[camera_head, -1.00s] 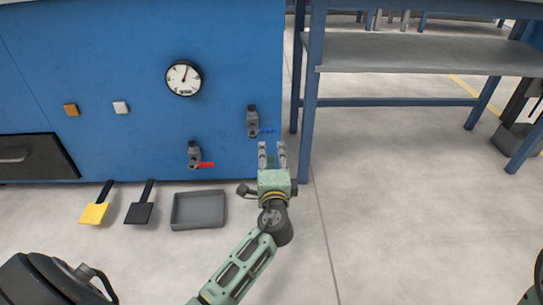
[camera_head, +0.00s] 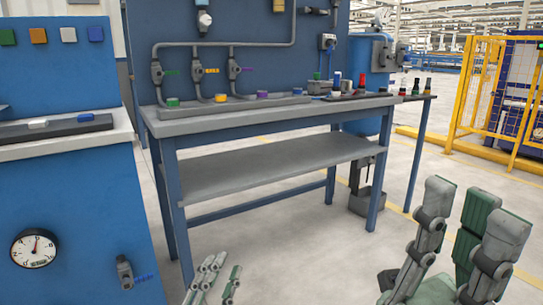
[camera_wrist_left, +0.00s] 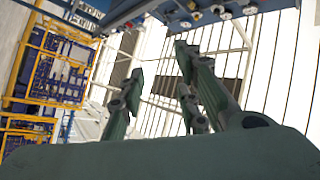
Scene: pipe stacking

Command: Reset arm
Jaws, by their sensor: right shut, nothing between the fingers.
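My left gripper (camera_head: 220,268) shows at the bottom of the head view, pale green and grey, its fingers pointing up in front of the workbench's lower left. In the left wrist view its fingers (camera_wrist_left: 161,65) stand apart with nothing between them, so it is open and empty. My right gripper (camera_head: 474,212) is large and close at the lower right of the head view, fingers pointing up. It is shut and holds nothing. Both arms below the grippers are mostly out of view.
A blue workbench (camera_head: 265,177) with pipes, valves and coloured caps on top stands ahead. A blue cabinet (camera_head: 70,215) with a gauge (camera_head: 34,248) is at left. A yellow safety fence (camera_head: 497,90) is at far right. Open floor lies between bench and fence.

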